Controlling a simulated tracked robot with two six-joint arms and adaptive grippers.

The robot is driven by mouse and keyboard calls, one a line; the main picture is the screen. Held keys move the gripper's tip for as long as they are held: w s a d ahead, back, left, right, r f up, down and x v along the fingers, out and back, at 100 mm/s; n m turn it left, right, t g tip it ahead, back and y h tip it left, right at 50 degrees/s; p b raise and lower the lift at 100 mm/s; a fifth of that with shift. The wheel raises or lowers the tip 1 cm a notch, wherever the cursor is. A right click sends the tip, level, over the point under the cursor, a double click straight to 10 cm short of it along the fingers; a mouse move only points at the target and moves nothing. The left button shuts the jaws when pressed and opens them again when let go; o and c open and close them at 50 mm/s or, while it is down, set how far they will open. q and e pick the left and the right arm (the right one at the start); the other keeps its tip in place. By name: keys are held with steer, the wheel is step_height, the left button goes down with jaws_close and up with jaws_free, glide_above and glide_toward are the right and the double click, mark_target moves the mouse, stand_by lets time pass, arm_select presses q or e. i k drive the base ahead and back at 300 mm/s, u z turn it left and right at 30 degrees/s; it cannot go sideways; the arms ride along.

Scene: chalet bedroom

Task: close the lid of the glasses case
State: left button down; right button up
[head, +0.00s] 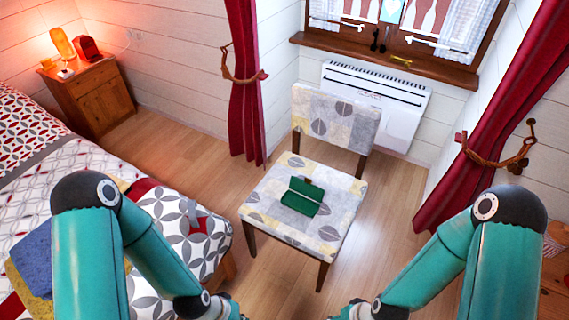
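A green glasses case (302,197) lies on the patterned seat of the chair (329,232), near the middle. It looks open, with its lid tipped back toward the chair's backrest and the two halves spread apart. A small dark spot shows at its back edge, too small to make out. My two teal arms come in from the bottom left and bottom right. Both run out of the picture at the bottom edge, in front of the chair, so my grippers are hidden. Neither arm touches the case or the chair.
A bed (118,170) with a patterned cover and folded cloths fills the left. A wooden nightstand (90,98) with a lit lamp stands behind it. A white heater (375,100) is behind the chair. Red curtains hang on both sides. Wooden floor around the chair is clear.

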mark_target(305, 187)
steer(key=z, duration=0.15)
steer(key=i, duration=1.05)
steer(key=z, duration=0.85)
